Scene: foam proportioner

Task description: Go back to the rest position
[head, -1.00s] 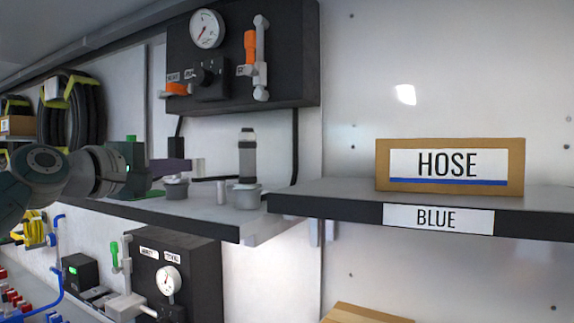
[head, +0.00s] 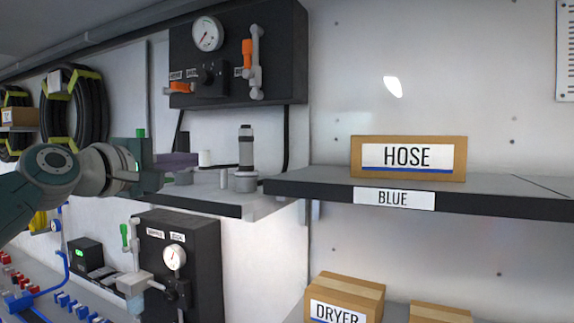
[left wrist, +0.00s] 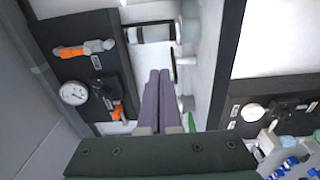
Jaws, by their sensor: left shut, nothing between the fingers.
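My left gripper (head: 192,160) reaches in from the left of the head view, in front of the small grey shelf (head: 205,197). Its purple fingers are shut together and hold nothing. In the left wrist view the same gripper (left wrist: 160,75) shows two purple fingers lying side by side, with nothing between them. A clear and grey cylinder (head: 246,150) stands upright in a grey holder (head: 246,182) on the shelf, to the right of the fingertips. A white piece (head: 205,158) shows beside the fingertips; I cannot tell whether it touches them. My right gripper is in neither view.
A black gauge panel (head: 238,55) hangs above the shelf and another gauge panel (head: 180,255) sits below. A long shelf (head: 500,200) at right carries the HOSE box (head: 408,175). A DRYER box (head: 345,290) stands lower. Coiled black hoses (head: 75,110) hang at left.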

